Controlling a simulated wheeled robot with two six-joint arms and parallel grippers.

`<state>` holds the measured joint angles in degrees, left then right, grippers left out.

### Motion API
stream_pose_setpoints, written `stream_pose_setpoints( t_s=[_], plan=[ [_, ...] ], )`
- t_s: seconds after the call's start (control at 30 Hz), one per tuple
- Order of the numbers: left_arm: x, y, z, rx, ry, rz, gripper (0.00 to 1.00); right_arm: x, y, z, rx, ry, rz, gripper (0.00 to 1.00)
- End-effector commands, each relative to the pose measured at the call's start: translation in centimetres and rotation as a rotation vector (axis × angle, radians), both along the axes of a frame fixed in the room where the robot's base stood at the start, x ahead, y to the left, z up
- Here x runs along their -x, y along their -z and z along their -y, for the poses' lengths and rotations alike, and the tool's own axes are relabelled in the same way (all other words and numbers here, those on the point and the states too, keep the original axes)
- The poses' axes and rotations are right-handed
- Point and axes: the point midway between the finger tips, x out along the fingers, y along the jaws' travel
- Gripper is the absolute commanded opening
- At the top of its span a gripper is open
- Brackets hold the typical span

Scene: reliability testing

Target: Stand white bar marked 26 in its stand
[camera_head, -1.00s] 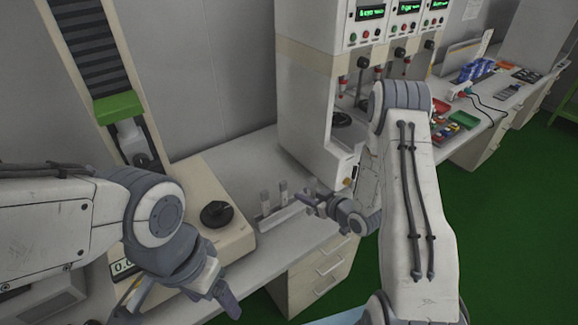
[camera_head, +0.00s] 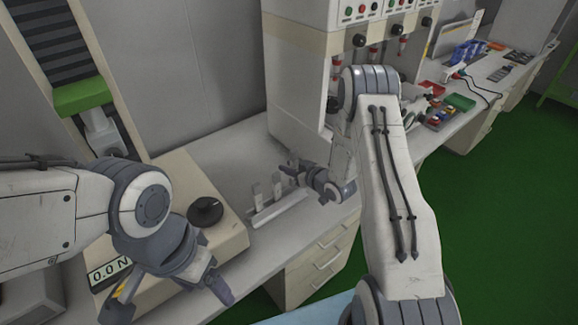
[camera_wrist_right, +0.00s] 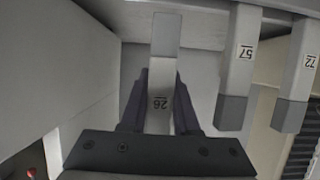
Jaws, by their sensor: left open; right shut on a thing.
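The white bar marked 26 (camera_wrist_right: 160,80) is between the fingers of my right gripper (camera_wrist_right: 160,95), which is shut on it. Its grey end points to the top of the right wrist view, near a pale rail. In the head view my right gripper (camera_head: 290,168) is at the far right end of the light stand (camera_head: 282,209). Two other bars, marked 57 (camera_wrist_right: 240,60) and 72 (camera_wrist_right: 300,75), are to the right of bar 26, apart from it. I cannot tell whether bar 26 touches the stand. My left gripper (camera_head: 172,288) is open and empty at lower left.
A tall white cabinet (camera_head: 297,85) rises behind my right gripper. Small coloured bins (camera_head: 460,102) lie farther along the bench. The bench front edge is close to the stand.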

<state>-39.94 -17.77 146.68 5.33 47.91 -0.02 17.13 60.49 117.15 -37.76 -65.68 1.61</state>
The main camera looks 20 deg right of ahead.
Motion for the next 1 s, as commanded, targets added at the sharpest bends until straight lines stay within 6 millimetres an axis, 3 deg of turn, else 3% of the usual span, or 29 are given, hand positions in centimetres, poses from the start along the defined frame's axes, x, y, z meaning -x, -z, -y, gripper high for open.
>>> stream_pose_setpoints(
  t_s=[1.0],
  plan=[
    [0.0,0.75,0.0,0.0,0.0,0.0,0.77,0.14,0.67,0.21,0.0,0.002,0.001,0.0]
  ],
)
